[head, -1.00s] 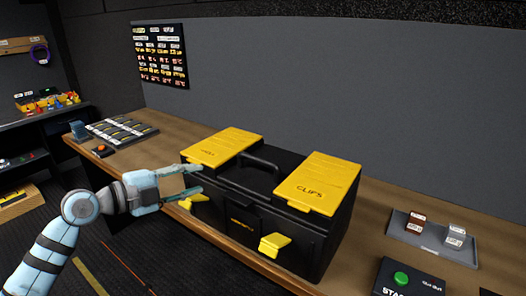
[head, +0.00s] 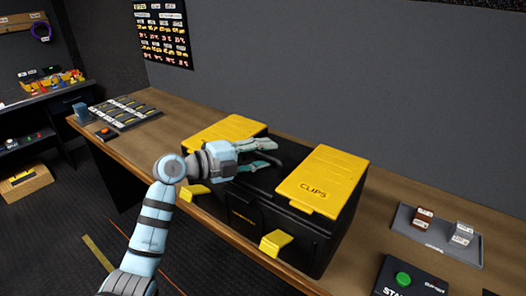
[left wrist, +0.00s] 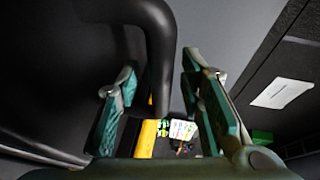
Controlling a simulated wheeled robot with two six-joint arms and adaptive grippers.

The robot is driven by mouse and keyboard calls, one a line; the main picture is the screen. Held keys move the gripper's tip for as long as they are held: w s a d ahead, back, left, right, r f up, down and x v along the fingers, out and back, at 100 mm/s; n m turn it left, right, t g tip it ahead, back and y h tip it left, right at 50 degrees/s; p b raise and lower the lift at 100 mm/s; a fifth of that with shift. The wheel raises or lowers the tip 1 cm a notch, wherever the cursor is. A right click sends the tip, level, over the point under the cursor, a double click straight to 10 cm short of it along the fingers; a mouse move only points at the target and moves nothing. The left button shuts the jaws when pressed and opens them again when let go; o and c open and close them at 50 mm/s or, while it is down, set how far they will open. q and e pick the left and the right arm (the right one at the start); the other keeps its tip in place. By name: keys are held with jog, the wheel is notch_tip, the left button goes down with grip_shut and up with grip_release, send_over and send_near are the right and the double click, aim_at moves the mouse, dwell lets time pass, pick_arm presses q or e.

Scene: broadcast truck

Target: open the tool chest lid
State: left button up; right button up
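The black tool chest (head: 262,222) stands on the wooden bench with its lid (head: 268,182) down. Two yellow organizer covers, one marked CLIPS (head: 322,178), lie on top at either side. Two yellow latches, the left one (head: 195,191) and the right one (head: 276,242), stick out from the front. My left gripper (head: 277,159) is open over the middle of the lid at the black carry handle, which it partly hides. In the left wrist view the handle (left wrist: 161,45) passes between and beyond the parted fingers (left wrist: 158,78); contact is unclear. My right gripper is out of view.
A grey tray (head: 432,238) with small labelled blocks and a box with a green button (head: 403,279) stand right of the chest. A rack of small items (head: 124,112) and a red-button box (head: 105,134) lie at the bench's far left. A wall rises behind the bench.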

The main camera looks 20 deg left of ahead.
pick_arm(q)
jog(key=shift+s, duration=0.1)
jog(key=shift+d, duration=0.1)
grip_shut()
jog(key=shift+r, duration=0.1)
